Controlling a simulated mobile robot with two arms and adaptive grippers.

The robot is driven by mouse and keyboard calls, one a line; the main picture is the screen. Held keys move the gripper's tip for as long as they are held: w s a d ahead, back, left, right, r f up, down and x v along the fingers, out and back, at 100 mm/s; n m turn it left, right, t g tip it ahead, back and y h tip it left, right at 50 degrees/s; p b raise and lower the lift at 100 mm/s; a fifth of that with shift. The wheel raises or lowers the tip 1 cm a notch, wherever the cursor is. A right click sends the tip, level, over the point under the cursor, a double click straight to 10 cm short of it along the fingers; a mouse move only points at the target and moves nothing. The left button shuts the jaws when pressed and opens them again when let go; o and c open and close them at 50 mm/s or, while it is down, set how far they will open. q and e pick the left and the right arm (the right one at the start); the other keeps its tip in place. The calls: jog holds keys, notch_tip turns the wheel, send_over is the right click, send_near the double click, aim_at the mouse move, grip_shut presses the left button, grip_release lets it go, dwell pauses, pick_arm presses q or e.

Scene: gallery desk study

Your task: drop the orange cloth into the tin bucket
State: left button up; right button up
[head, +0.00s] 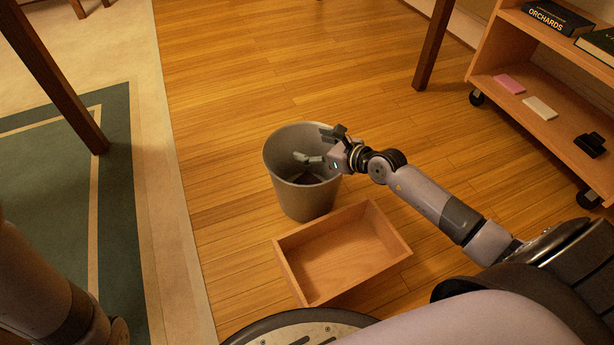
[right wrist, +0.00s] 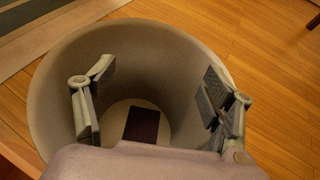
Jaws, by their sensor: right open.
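The grey tin bucket (head: 303,198) stands upright on the wooden floor in the head view. Its inside fills much of the right wrist view (right wrist: 150,45). My right gripper (head: 318,146) is at the bucket's mouth, fingers spread wide and pointing in. In the right wrist view the open fingers (right wrist: 157,82) have nothing between them. A flat, dark purplish rectangle (right wrist: 142,124) lies on the bucket's bottom, partly hidden by my gripper's body. I see no orange cloth in either view. My left gripper is out of the head view.
An open, empty wooden box (head: 335,258) lies on the floor just in front of the bucket. A wheeled shelf (head: 548,103) with books and small items stands at the right. A green rug (head: 70,205) is at the left. The floor behind the bucket is clear.

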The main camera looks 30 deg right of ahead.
dwell(0.3)
jog(key=v, duration=1.2)
